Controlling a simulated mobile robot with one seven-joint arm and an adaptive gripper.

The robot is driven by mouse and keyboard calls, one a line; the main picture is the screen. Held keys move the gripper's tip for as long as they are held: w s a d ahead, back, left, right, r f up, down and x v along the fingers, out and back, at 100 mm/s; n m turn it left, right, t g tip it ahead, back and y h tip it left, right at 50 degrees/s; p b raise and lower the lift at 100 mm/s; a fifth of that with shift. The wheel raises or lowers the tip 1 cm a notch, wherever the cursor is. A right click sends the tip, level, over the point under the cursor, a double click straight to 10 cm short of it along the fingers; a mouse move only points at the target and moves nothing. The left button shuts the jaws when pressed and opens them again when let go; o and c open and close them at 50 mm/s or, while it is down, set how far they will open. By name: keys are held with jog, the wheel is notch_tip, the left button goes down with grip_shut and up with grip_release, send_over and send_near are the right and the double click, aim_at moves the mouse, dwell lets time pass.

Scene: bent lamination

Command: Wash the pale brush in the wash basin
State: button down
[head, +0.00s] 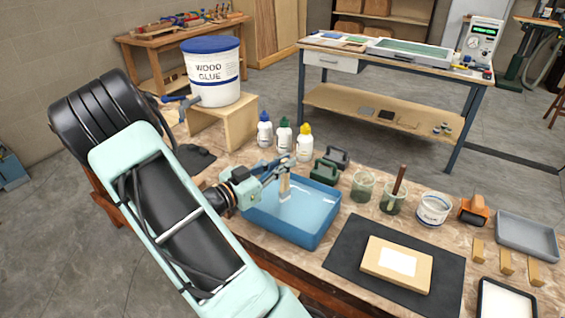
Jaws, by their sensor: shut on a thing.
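My gripper (283,170) is shut on the pale brush (284,188), over the left part of the wash basin. The brush hangs roughly upright, with its lower end down. The wash basin (312,240) is a blue rectangular tray with light blue water in it. The brush's lower end is close to the water, but I cannot tell whether it touches. The fingers hide the top of the brush.
Behind the basin stand several glue bottles (284,136) and dark clamp-like blocks (325,171). To its right are glass jars (362,187), a white tub (433,208) and a dark mat (350,249) under a wooden board (397,282). A glue bucket (211,90) stands on a wooden stand.

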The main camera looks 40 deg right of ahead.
jog(key=shift+s+d, duration=0.25)
jog(key=shift+s, duration=0.6)
jog(key=shift+s+d, duration=0.25)
jog(key=shift+s, duration=0.6)
jog(key=shift+s+d, duration=0.25)
jog(key=shift+s, duration=0.6)
jog(key=shift+w, duration=0.1)
jog(key=shift+w+a, duration=0.3)
jog(key=shift+w, duration=0.65)
jog(key=shift+w+a, duration=0.25)
jog(key=shift+w, duration=0.65)
jog(key=shift+w+a, duration=0.3)
jog(key=shift+w, duration=0.65)
jog(key=shift+s, duration=0.1)
jog(key=shift+s+d, duration=0.3)
jog(key=shift+s, duration=0.65)
jog(key=shift+s+d, duration=0.25)
jog(key=shift+s, duration=0.65)
jog(key=shift+s+d, duration=0.3)
jog(key=shift+s, duration=0.65)
jog(key=shift+r, duration=0.1)
jog(key=w+a+r+p, duration=0.1)
jog(key=w+r+p, duration=0.2)
jog(key=r+p, duration=0.2)
jog(key=shift+r, duration=0.6)
jog(key=shift+p, duration=0.3)
